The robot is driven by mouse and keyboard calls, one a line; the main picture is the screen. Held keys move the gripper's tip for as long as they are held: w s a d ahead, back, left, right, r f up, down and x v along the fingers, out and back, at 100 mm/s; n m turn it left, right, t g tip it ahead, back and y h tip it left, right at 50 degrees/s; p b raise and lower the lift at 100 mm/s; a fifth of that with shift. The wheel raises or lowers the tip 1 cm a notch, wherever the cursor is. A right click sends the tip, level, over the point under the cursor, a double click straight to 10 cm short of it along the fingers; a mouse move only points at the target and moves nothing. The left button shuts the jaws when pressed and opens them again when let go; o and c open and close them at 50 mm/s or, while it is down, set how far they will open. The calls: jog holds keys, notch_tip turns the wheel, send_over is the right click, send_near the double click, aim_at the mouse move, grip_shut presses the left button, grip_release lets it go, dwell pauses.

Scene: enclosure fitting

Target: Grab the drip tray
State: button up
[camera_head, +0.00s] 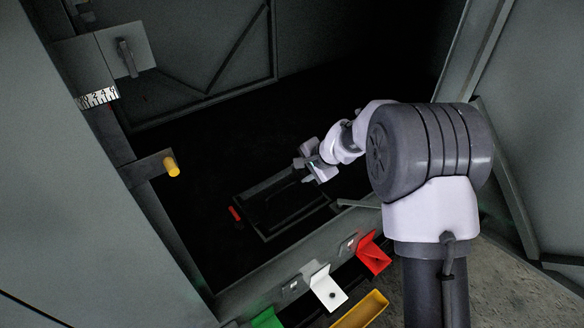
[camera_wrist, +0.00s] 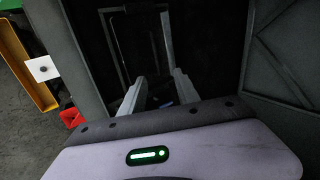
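A dark, shallow rectangular tray (camera_head: 297,221), which looks like the drip tray, lies on the dark floor inside the enclosure. A small red piece (camera_head: 235,213) shows at its left edge. My gripper (camera_head: 306,170) is at the tray's far right corner. In the wrist view my gripper (camera_wrist: 156,86) has its two pale fingers apart, with no object clearly held between them. The dark framed outline of the tray (camera_wrist: 119,50) shows past the fingertips. The dim light hides whether the fingers touch the tray.
A front sill carries a red bracket (camera_head: 373,254), a white bracket (camera_head: 328,289) and a green one (camera_head: 267,319). A yellow bin (camera_head: 362,311) is below them. A yellow-tipped peg (camera_head: 171,166) juts from the left post. Grey walls stand on both sides.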

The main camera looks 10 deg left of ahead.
aim_at(279, 191)
jog(key=b+x, duration=0.1)
jog(key=x, duration=0.6)
jog(key=b+x, duration=0.2)
jog(key=x, duration=0.6)
jog(key=s+f+b+x, duration=0.1)
jog(key=b+x, duration=0.1)
jog(key=x, duration=0.5)
jog(key=shift+d+f, duration=0.2)
jog(key=shift+f, duration=0.1)
jog(key=shift+r, duration=0.15)
jog(key=shift+c, duration=0.5)
grip_shut()
